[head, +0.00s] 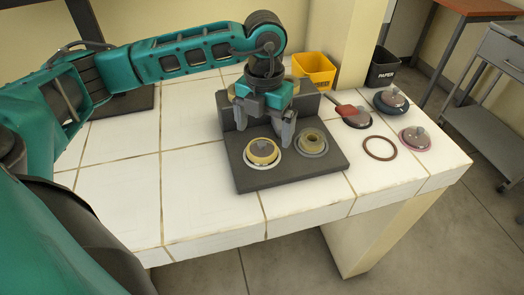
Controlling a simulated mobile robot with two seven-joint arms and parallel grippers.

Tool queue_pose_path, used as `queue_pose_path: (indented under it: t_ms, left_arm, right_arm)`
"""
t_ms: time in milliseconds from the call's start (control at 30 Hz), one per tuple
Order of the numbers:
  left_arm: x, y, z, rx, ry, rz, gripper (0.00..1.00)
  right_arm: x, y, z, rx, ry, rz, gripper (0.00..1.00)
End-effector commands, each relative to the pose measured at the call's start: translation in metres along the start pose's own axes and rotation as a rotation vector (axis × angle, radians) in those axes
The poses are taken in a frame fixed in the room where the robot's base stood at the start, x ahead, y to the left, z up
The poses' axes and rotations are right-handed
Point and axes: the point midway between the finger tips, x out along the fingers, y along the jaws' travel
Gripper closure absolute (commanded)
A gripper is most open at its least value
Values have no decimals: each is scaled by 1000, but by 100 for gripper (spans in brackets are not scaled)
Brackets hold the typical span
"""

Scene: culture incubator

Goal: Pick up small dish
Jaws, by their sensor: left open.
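Two small round dish-like items sit side by side on a dark grey stand (290,174) on the tiled bench. The left dish (262,152) has a yellowish rim and a pale ring around its base. The right dish (311,142) is tan with a grey ring around it. I cannot tell which is the small dish of the task. My left gripper (266,134) points down over the stand, open, with its fingers just behind and above the two dishes. Nothing shows between its fingers. The gripper hides part of the stand's raised back. My right gripper is not in view.
To the right lie a brown ring (380,148), a red-handled item (347,110) on a dark disc, and two knobbed round pieces (391,101) (414,138). A yellow bin (314,70) and a black bin marked PAPER (383,70) stand behind. The bench's left front is clear.

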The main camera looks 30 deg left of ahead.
Motion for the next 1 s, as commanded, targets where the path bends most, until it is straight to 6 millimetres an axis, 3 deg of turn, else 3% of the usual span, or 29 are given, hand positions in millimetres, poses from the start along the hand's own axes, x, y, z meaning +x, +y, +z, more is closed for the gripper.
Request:
queue_pose_path:
  t_ms: [300,600,1000]
  left_arm:
    - [44,3,-3,0,3,-1,0]
    - [50,2,-2,2,1,-1,0]
    - [50,2,-2,2,1,-1,37]
  right_arm:
    - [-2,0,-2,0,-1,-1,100]
    - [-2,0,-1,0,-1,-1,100]
    - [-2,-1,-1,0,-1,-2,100]
